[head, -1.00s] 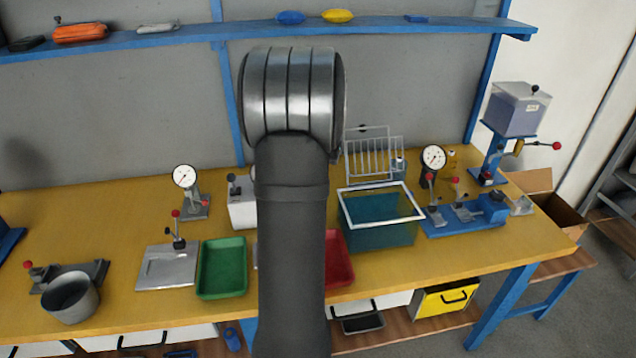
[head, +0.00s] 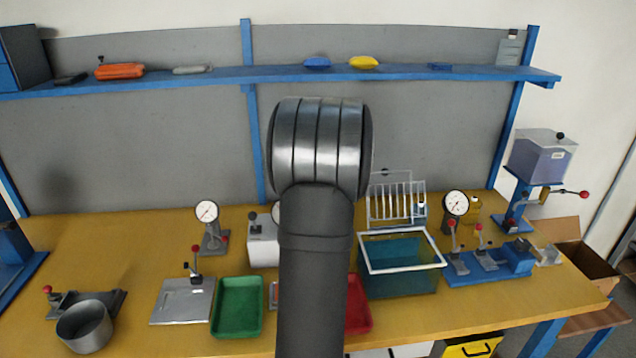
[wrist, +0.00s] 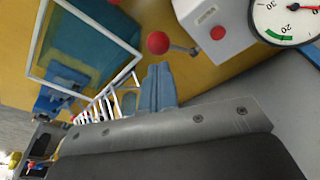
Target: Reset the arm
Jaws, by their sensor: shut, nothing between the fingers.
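My arm stands upright in the middle of the head view and hides my gripper there. In the wrist view my gripper (wrist: 158,70) shows as two blue-grey fingers close together, shut and empty. They are above the bench (head: 110,240), apart from anything I can make out. A red ball knob (wrist: 158,42) and a white box with a red button (wrist: 205,22) show just past the fingertips. A dial gauge (wrist: 283,15) is at the upper right of that view.
On the bench are a green tray (head: 238,307), a partly hidden red tray (head: 359,305), a teal tank with a white rim (head: 402,267), a wire rack (head: 397,200), a metal pot (head: 84,327) and a blue clamp fixture (head: 490,267). A blue shelf (head: 280,74) runs behind.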

